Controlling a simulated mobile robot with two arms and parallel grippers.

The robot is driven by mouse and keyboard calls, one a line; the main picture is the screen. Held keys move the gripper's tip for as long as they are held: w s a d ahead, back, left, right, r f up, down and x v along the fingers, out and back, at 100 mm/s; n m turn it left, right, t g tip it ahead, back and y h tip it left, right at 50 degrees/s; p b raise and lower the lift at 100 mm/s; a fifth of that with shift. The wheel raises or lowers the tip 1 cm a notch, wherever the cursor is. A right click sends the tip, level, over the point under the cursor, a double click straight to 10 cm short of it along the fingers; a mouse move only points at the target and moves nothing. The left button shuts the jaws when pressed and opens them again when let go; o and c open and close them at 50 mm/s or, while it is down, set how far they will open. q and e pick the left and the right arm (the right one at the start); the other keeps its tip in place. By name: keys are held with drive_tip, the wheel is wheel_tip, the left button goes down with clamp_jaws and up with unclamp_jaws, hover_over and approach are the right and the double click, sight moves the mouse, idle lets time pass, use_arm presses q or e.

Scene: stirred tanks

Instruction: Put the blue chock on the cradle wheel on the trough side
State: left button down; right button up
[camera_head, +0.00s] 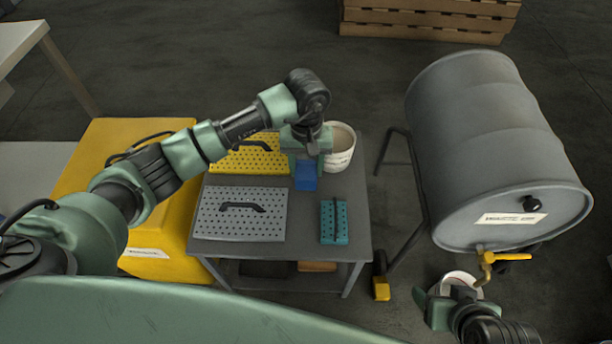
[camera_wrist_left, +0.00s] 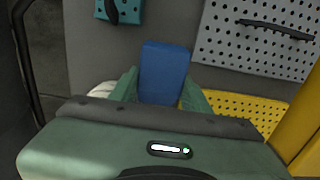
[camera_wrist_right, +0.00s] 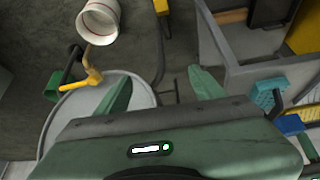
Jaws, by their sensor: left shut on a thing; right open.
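The blue chock (camera_head: 306,180) is a plain blue block. My left gripper (camera_head: 306,165) is shut on it above the grey table, and the left wrist view shows the chock (camera_wrist_left: 165,72) between the two fingers. The chock also shows at the right of the right wrist view (camera_wrist_right: 290,124). The grey drum (camera_head: 485,140) lies on a dark cradle (camera_head: 415,180). A dark cradle wheel (camera_head: 379,262) appears at the near left foot, with a yellow chock-like piece (camera_head: 381,290) beside it. My right gripper (camera_head: 447,300) is open and empty near the drum's yellow tap (camera_head: 488,258). I cannot tell which thing is the trough.
The table (camera_head: 350,210) bears a grey perforated plate (camera_head: 240,228), a yellow perforated plate (camera_head: 262,160), a teal perforated block (camera_head: 334,222) and a white bucket (camera_head: 341,150). A yellow bin (camera_head: 90,160) stands left. A white pail (camera_wrist_right: 98,20) is on the floor near the tap.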

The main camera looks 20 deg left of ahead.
sight(306, 176)
use_arm(q)
wheel_tip(306, 176, down, 4)
drive_tip(key=shift+r+b, duration=0.15)
drive_tip(key=shift+b, duration=0.15)
use_arm(e)
drive_tip(key=w, duration=0.1)
drive_tip(key=w+a+r+t, duration=0.1)
drive_tip(key=w+t, duration=0.1)
drive_tip(key=shift+w+a+r, duration=0.15)
drive_tip(key=shift+w+r, duration=0.2)
drive_tip(key=shift+w, duration=0.05)
drive_tip(key=shift+w+r, duration=0.1)
drive_tip(key=shift+w, duration=0.1)
use_arm(q)
drive_tip(key=shift+f, duration=0.2)
use_arm(e)
drive_tip(key=shift+w+a+r+t+y, duration=0.15)
drive_tip(key=shift+w+t+y, duration=0.1)
drive_tip(key=shift+t+y, duration=0.05)
use_arm(q)
drive_tip(key=c, duration=0.7)
unclamp_jaws()
use_arm(e)
drive_tip(key=shift+w+r, duration=0.1)
